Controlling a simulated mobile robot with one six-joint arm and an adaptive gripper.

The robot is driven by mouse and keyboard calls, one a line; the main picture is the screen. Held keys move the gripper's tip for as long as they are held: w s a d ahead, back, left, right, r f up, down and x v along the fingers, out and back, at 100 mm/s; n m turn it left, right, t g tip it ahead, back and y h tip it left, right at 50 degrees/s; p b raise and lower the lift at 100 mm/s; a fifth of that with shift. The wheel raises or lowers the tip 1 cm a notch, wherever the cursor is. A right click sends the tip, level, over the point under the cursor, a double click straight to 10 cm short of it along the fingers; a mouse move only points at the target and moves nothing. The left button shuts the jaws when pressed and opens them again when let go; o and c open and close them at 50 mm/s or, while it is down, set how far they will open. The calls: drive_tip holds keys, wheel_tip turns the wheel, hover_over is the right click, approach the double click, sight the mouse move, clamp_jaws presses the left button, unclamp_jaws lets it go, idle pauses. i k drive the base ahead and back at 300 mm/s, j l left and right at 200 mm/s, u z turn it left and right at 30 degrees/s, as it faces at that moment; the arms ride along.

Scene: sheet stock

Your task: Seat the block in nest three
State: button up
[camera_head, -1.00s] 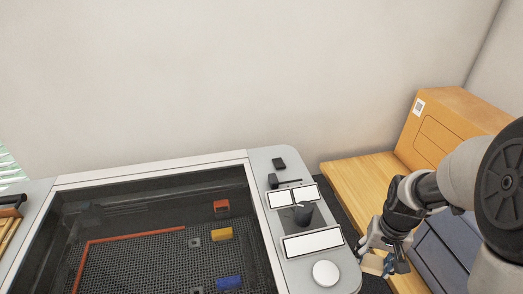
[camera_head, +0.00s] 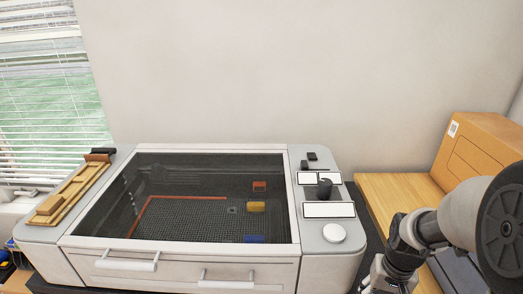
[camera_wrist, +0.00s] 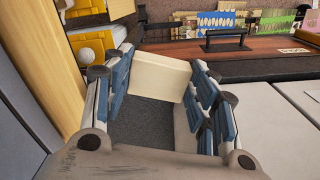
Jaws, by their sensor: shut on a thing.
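My gripper (camera_wrist: 158,88) is shut on a pale wooden block (camera_wrist: 160,76). The block sits between its blue-padded fingers in the wrist view, with dark grey floor or surface beneath. In the head view only my wrist shows at the bottom right edge, and the fingers and block are cut off. No nest marked three can be made out. A long wooden fixture (camera_head: 72,190) with raised blocks at its ends lies on the left side of the machine, too small to read.
A grey-white machine (camera_head: 320,272) with a dark glass lid stands ahead. Its control panel (camera_head: 325,190) is on the right, and handles (camera_head: 127,262) are on its front. A wooden bench (camera_head: 400,189) with an orange box (camera_head: 478,155) stands right. Yellow bins (camera_wrist: 90,48) show at the wrist view's upper left.

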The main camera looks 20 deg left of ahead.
sight(89, 172)
drive_tip(key=k+j+u, duration=0.15)
drive_tip(key=j, duration=0.35)
drive_tip(key=k+j+u, duration=0.15)
drive_tip(key=j, duration=0.4)
drive_tip(key=k+j+u, duration=0.15)
drive_tip(key=j, duration=0.35)
drive_tip(key=i, duration=0.05)
